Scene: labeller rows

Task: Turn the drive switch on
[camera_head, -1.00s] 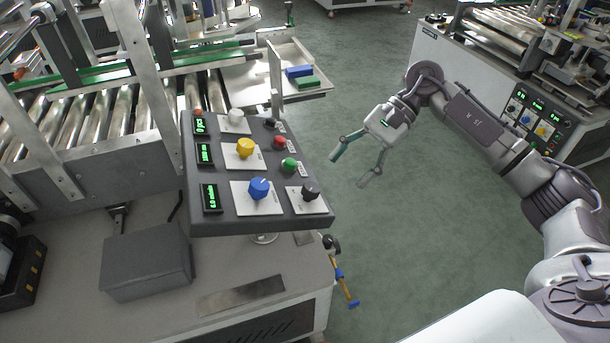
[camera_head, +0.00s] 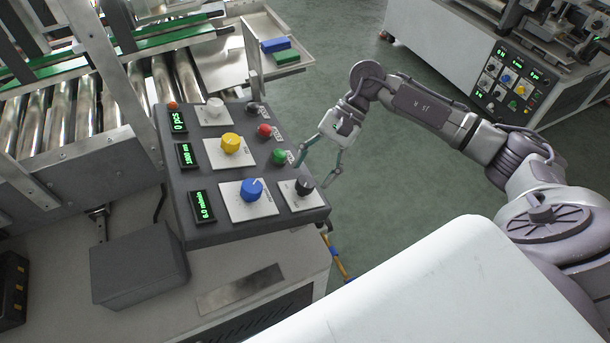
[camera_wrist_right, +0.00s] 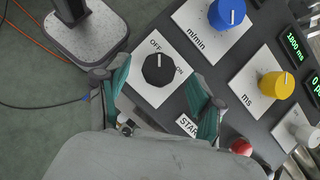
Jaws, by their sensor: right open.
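The drive switch is a black rotary knob (camera_head: 303,187) on a white plate at the panel's near right corner. In the right wrist view the knob (camera_wrist_right: 159,72) sits on a plate marked OFF and ON. Its white pointer line points up the picture, towards OFF. My right gripper (camera_head: 314,174) is open and empty beside the panel's right edge, close to the knob. In the right wrist view its teal fingers (camera_wrist_right: 157,84) lie either side of the knob in the picture; I see no contact. My left gripper is not in view.
The grey panel (camera_head: 190,228) also carries a blue knob (camera_head: 252,190), a yellow knob (camera_head: 230,143), a white knob (camera_head: 214,106), a red button (camera_head: 264,130), a green button (camera_head: 280,156) and green displays. Rollers lie at left.

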